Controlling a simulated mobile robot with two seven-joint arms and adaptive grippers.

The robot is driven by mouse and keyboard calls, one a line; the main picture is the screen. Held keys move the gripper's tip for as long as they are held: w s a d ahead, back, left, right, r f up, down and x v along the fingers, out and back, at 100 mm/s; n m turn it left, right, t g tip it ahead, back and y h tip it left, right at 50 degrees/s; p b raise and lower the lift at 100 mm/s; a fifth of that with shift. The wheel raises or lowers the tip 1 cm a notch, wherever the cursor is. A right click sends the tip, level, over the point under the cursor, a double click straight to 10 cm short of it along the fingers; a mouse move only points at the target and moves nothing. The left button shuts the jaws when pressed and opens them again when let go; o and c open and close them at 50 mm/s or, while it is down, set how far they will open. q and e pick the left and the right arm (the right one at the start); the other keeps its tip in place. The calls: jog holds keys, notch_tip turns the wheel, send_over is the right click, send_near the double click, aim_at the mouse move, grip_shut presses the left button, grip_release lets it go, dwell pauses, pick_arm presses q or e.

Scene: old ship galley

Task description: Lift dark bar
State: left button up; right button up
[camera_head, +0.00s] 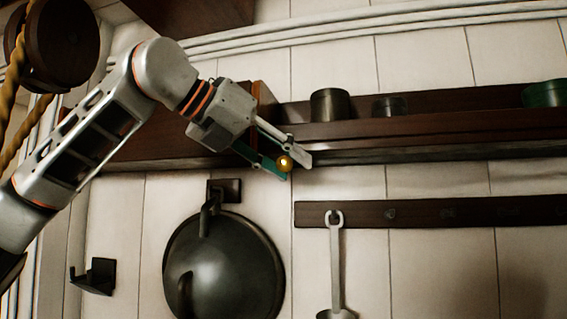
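A dark wooden bar (430,127) runs along the front of the wall shelf; I take it to be the task's dark bar. A small brass knob (284,163) shows near its left part. My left gripper (290,166) reaches in from the upper left, its fingers pointing down and right. The fingertips are apart, with the knob between them. I cannot tell whether they press on it or only surround it. The gripper hides part of the bar and shelf. My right gripper is not in view.
A dark canister (330,105), a small dark tin (390,107) and a green tin (544,93) stand on the shelf. A rope pulley (58,40) is upper left.

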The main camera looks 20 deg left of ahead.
pick_arm(q)
jog(key=shift+w+a+r, duration=0.2)
jog(key=shift+a+r, duration=0.15)
jog(key=shift+a, duration=0.05)
jog(key=shift+s+a+r, duration=0.15)
jog(key=v, duration=1.1)
jog(key=shift+s+d+f, duration=0.25)
jog(key=shift+s, duration=0.1)
jog(key=shift+s, duration=0.1)
